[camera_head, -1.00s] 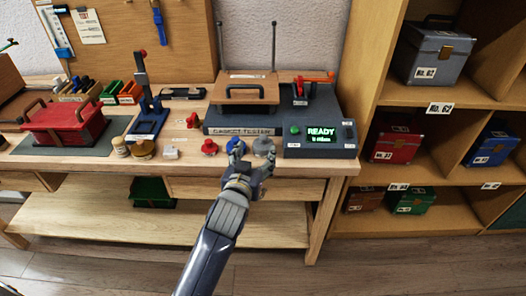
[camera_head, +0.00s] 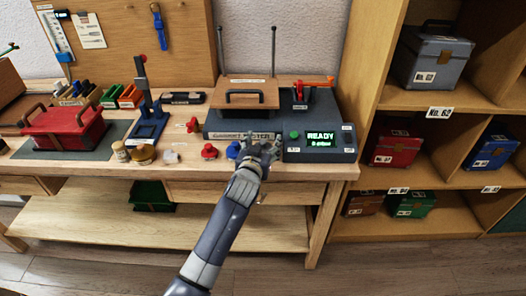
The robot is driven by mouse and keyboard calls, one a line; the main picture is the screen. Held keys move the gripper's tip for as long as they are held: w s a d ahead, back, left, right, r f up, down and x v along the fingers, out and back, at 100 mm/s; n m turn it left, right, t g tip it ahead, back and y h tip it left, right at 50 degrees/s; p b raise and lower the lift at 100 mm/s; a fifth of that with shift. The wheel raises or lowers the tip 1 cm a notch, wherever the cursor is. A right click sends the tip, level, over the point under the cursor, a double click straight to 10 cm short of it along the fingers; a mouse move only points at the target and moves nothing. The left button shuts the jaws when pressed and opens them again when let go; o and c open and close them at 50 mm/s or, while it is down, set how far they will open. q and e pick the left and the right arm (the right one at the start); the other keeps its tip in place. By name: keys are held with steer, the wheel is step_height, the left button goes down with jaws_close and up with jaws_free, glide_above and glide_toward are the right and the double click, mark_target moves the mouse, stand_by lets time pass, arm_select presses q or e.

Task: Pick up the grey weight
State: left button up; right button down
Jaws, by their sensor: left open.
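My left gripper (camera_head: 262,147) is open over the front edge of the workbench, in front of the gasket tester. The grey weight showed at this spot earlier; the gripper now covers it, so I cannot tell whether the fingers touch it. A blue weight (camera_head: 233,150) stands just left of the gripper and a red weight (camera_head: 209,151) further left. My right gripper is not in view.
The gasket tester (camera_head: 230,131) stands behind the weights, its READY display box (camera_head: 320,140) to the right. Brass pieces (camera_head: 143,154) and a blue press (camera_head: 148,125) stand left. A red case (camera_head: 62,128) lies far left. Shelves with boxes (camera_head: 397,148) stand right.

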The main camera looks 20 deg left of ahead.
arm_select(q)
steer(key=c, duration=1.4)
steer(key=shift+w+r, duration=0.15)
steer(key=shift+r, duration=0.05)
jaws_close()
